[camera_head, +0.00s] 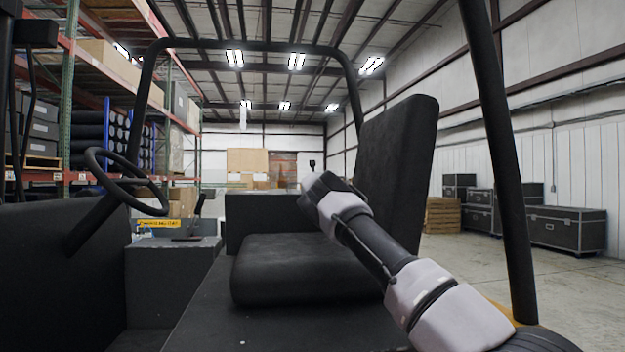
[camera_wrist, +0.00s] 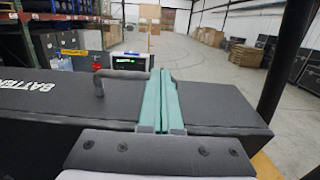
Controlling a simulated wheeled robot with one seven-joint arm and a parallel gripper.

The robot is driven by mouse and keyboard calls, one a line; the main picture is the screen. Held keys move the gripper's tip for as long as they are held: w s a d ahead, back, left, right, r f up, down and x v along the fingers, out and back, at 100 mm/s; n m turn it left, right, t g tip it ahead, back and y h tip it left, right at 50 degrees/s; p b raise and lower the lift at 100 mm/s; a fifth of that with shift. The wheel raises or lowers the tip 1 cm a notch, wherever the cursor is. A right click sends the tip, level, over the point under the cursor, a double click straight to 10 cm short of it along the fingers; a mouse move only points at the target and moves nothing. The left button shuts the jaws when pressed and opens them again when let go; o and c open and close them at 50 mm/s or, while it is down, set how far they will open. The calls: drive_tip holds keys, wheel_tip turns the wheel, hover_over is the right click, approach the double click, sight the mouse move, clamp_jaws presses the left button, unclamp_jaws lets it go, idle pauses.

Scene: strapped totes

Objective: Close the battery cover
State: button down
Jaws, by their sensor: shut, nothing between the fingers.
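The battery cover (camera_wrist: 215,103) is a dark grey flat panel across the middle of the wrist view. White lettering, partly cut off at the left edge, starts with "BATTER". A dark bar handle (camera_wrist: 121,73) stands on it left of my fingers. My gripper (camera_wrist: 162,75) has two teal fingers pressed together, with nothing between them. They reach out over the panel, right of the handle; contact is unclear. In the head view a dark box (camera_head: 262,213) stands beyond the seat, and my arm's end hides part of it. I cannot tell whether the cover lies fully down.
The black seat (camera_head: 300,270) and its tall backrest (camera_head: 395,170) stand close to my arm. A steering wheel (camera_head: 125,182) is at left, and a dark frame post (camera_head: 500,160) at right. Storage racks (camera_head: 68,110) line the left; black cases (camera_head: 567,228) stand along the right wall.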

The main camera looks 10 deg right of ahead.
drive_tip(key=shift+s+r, duration=0.2)
drive_tip(key=shift+s, duration=0.2)
drive_tip(key=shift+f, duration=0.1)
drive_tip(key=s+r, duration=0.1)
drive_tip(key=s, duration=0.8)
drive_tip(key=shift+r, duration=0.35)
